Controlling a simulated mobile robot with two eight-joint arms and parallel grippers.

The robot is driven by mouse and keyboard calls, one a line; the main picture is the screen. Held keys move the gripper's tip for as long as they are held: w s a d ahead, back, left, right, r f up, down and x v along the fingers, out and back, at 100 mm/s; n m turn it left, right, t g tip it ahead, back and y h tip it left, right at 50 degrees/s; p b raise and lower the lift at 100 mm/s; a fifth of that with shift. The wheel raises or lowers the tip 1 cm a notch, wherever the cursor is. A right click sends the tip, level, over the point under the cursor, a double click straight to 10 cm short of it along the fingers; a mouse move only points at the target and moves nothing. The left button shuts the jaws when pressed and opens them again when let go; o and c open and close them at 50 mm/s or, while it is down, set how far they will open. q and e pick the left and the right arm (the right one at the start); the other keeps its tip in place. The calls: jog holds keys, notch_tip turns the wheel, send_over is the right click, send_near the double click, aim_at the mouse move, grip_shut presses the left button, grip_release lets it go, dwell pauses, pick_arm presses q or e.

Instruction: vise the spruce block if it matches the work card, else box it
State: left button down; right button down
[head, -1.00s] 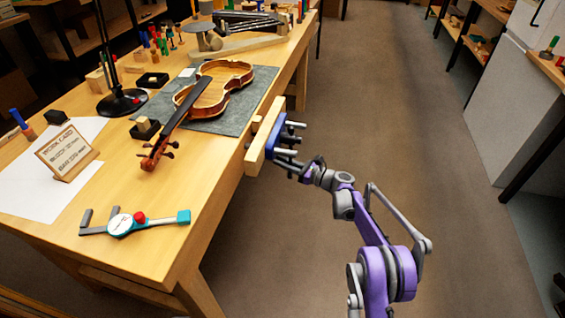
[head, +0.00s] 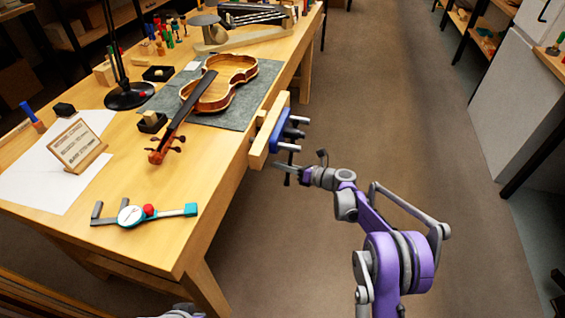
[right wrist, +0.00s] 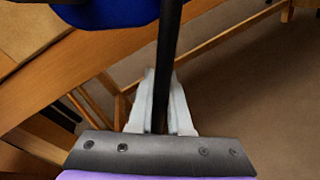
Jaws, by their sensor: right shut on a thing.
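My right gripper (head: 277,166) is at the front of the bench vise (head: 270,130), below its blue body. In the right wrist view its pale fingers (right wrist: 160,112) are shut on a dark rod, the vise handle (right wrist: 168,45). The vise's blue part (right wrist: 115,10) shows above. The work card (head: 78,146) stands tilted on a wooden holder at the bench's left; its text is too small to read. Pale wooden blocks lie at the back left (head: 104,73) and in a small dark tray (head: 150,122); I cannot tell which is spruce. My left gripper is not seen.
A violin (head: 220,82) lies on a grey mat (head: 235,115) behind the vise. A dial caliper (head: 140,215) lies near the bench's front. A lamp base (head: 130,96) stands at the left. The floor (head: 390,130) right of the bench is clear.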

jog(key=shift+s+r+m, duration=0.15)
jog(key=shift+s+m, duration=0.15)
jog(key=shift+s, duration=0.05)
dwell(0.3)
jog(key=c, duration=0.9)
grip_release()
jog(key=shift+d, duration=0.1)
jog(key=shift+o, duration=0.3)
jog(key=shift+s, duration=0.1)
jog(key=p+v, duration=0.1)
jog(key=v, duration=0.9)
jog(key=shift+s+d+p, duration=0.15)
jog(key=shift+d+p, duration=0.15)
jog(key=shift+p, duration=0.1)
